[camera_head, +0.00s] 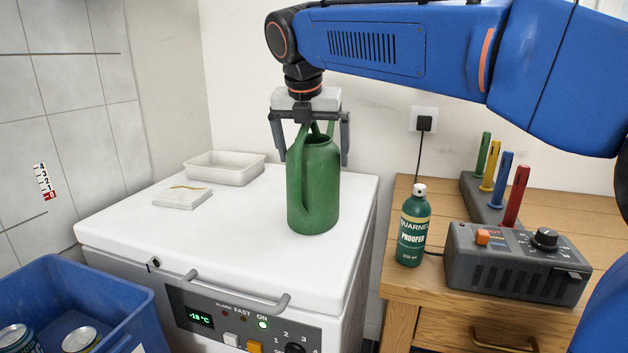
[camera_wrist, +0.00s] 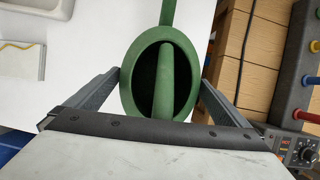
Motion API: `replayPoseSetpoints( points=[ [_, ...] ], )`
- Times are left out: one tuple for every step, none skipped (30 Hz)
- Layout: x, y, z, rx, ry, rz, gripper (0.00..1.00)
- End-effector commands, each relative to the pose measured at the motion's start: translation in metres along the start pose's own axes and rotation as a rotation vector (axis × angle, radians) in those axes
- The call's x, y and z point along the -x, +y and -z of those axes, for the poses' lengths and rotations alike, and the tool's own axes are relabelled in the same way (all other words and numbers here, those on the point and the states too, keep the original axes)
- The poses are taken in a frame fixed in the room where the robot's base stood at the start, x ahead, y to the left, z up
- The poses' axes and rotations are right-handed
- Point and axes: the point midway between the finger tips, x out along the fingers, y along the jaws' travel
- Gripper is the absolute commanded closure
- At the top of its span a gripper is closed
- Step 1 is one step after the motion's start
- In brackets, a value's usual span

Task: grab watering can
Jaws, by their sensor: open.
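The green watering can (camera_head: 318,190) stands upright on the white lid of the chest freezer (camera_head: 120,232). My gripper (camera_head: 316,160) points down over the can's top, with one finger on each side of it. In the wrist view the can (camera_wrist: 129,85) shows from above, its dark opening crossed by a green handle, between the two open fingers of my gripper (camera_wrist: 160,85). The fingers look apart from the can's walls, though I cannot tell the exact gaps. The can's far side is hidden.
A white tray (camera_head: 225,170) and a small white pad (camera_head: 183,197) lie left of the can. Right is a wooden cabinet (camera_head: 400,290) with a green bottle (camera_head: 412,228), a grey control box (camera_head: 515,265) and coloured pegs. A blue crate (camera_head: 75,280) holds cans.

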Motion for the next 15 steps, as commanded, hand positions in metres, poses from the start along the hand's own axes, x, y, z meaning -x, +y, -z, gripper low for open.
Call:
replayPoseSetpoints(
  points=[
    [0.0000, 0.0000, 0.0000, 0.000, 0.000, 0.000, 0.00],
    [0.0000, 0.0000, 0.0000, 0.000, 0.000, 0.000, 0.00],
    [0.0001, 0.0001, 0.0000, 0.000, 0.000, 0.000, 0.00],
    [0.0001, 0.0001, 0.0000, 0.000, 0.000, 0.000, 0.00],
    [0.0001, 0.0001, 0.0000, 0.000, 0.000, 0.000, 0.05],
    [0.0001, 0.0001, 0.0000, 0.000, 0.000, 0.000, 0.14],
    [0.0002, 0.0001, 0.0000, 0.000, 0.000, 0.000, 0.21],
    [0.0002, 0.0001, 0.0000, 0.000, 0.000, 0.000, 0.29],
    [0.0002, 0.0001, 0.0000, 0.000, 0.000, 0.000, 0.38],
    [0.0002, 0.0001, 0.0000, 0.000, 0.000, 0.000, 0.45],
    [0.0002, 0.0001, 0.0000, 0.000, 0.000, 0.000, 0.53],
    [0.0006, 0.0001, -0.0001, 0.000, -0.001, -0.001, 0.58],
    [0.0006, 0.0000, -0.0002, 0.000, -0.001, -0.001, 0.58],
    [0.0006, 0.0000, -0.0001, 0.000, -0.001, 0.000, 0.58],
    [0.0007, 0.0000, -0.0002, 0.000, -0.001, -0.001, 0.58]
  ],
)
